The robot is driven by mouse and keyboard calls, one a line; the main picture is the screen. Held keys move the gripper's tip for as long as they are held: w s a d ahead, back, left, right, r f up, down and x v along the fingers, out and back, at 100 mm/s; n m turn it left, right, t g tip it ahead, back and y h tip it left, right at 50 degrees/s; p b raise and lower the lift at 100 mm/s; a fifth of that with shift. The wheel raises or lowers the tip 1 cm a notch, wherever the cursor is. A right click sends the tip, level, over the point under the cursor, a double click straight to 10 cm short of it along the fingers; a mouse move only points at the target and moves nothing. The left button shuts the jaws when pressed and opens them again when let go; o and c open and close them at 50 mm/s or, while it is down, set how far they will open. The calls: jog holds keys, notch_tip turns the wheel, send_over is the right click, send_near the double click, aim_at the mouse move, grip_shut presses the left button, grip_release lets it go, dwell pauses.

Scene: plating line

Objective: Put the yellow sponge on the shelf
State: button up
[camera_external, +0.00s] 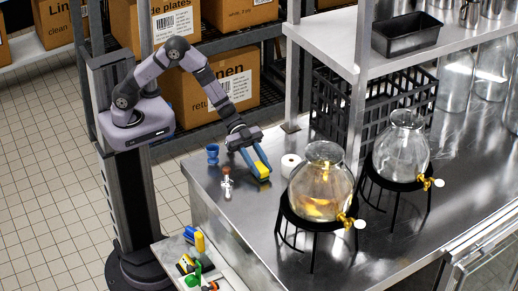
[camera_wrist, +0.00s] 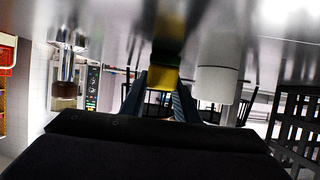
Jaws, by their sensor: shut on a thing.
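The yellow sponge (camera_external: 263,171) is at the left part of the steel counter (camera_external: 235,225), below my gripper (camera_external: 256,160). My gripper points down and is shut on the sponge. In the wrist view the sponge (camera_wrist: 163,75) shows yellow between the two fingers of my gripper (camera_wrist: 160,95), with a darker part beyond it. I cannot tell whether the sponge touches the counter or is just above it. The raised shelf (camera_external: 325,45) is at the upper right over the counter, with a black tray (camera_external: 405,36) on it.
A white roll (camera_external: 290,165) stands just right of the sponge; a blue cup (camera_external: 212,154) and a small corkscrew-like item (camera_external: 227,184) are to its left. Glass dispensers (camera_external: 322,185) (camera_external: 401,150) on black stands, a black crate (camera_external: 335,105) and a shelf post (camera_external: 357,125) stand to the right.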

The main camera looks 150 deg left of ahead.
jog(key=shift+f, duration=0.2)
jog(key=o, duration=1)
jog(key=shift+r, duration=0.1)
jog(key=shift+r, duration=0.15)
jog(key=b+v, duration=0.1)
jog(key=v, duration=0.9)
jog(key=shift+s+r, duration=0.15)
jog(key=shift+s, duration=0.2)
jog(key=shift+o, duration=0.6)
jog(key=shift+s+r, duration=0.25)
jog(key=shift+s, duration=0.35)
